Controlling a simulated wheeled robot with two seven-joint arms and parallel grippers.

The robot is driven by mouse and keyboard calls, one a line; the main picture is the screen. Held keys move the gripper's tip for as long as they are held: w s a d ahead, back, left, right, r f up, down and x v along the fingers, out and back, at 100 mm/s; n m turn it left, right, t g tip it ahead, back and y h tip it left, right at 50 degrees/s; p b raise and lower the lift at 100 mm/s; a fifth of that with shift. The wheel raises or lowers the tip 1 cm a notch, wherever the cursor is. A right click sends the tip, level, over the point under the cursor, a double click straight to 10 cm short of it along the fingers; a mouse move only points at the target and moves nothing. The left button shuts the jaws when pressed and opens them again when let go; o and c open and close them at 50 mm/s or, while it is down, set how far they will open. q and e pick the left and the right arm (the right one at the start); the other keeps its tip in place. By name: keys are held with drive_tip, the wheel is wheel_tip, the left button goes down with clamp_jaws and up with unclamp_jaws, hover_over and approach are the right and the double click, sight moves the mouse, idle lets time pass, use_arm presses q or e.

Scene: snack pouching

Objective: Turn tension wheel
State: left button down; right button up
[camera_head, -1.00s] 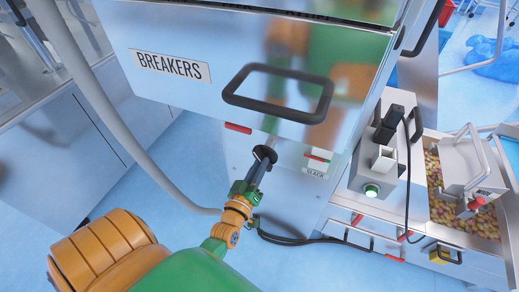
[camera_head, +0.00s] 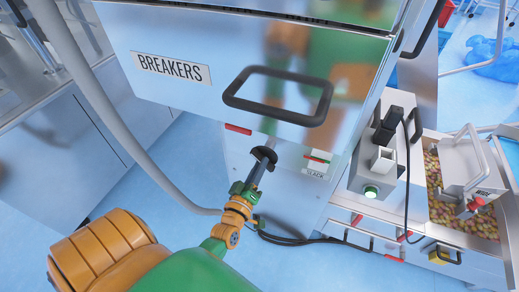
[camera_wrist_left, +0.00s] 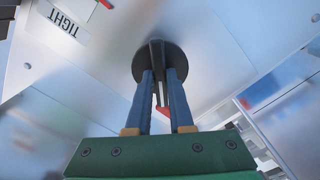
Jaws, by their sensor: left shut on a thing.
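The tension wheel (camera_head: 262,154) is a small black knob on the lower front of the steel cabinet, below the breakers panel. It also shows as a dark disc with a raised bar in the left wrist view (camera_wrist_left: 160,48). My left gripper (camera_head: 258,170) reaches it from below. Its two blue fingers (camera_wrist_left: 160,80) are closed on the bar, one on each side. A small SLACK label (camera_head: 314,172) with a red mark above it is right of the wheel. A TIGHT label (camera_wrist_left: 66,22) shows upside down in the wrist view. My right gripper is out of view.
The BREAKERS panel (camera_head: 170,68) with its black handle (camera_head: 278,95) overhangs the wheel. A grey hose (camera_head: 95,95) curves down on the left. A grey box with a lit green button (camera_head: 371,191) and a bin of colourful snacks (camera_head: 455,213) are at right.

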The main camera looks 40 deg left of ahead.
use_arm(q)
drive_tip(key=c, duration=0.8)
unclamp_jaws()
drive_tip(key=v, duration=0.7)
drive_tip(key=shift+f, duration=0.1)
drive_tip(key=s+d+f+m+g+h+p, duration=0.35)
drive_tip(key=s+f+m+g, duration=0.2)
drive_tip(key=f, duration=0.45)
drive_tip(key=s+d+f+m+g+h+p, duration=0.2)
drive_tip(key=s+d+f+m+g, duration=0.3)
drive_tip(key=f, duration=0.4)
drive_tip(key=s+a+f+m+g+p, duration=0.1)
drive_tip(key=s+f+m+g, duration=0.1)
drive_tip(key=s, duration=0.5)
drive_tip(key=s+a+f+m+g+y+p, duration=0.1)
drive_tip(key=s+a+f+m+g, duration=0.1)
drive_tip(key=s, duration=0.6)
drive_tip(key=shift+s+a+f+g, duration=0.2)
drive_tip(key=shift+f+g, duration=0.45)
drive_tip(key=shift+g, duration=0.3)
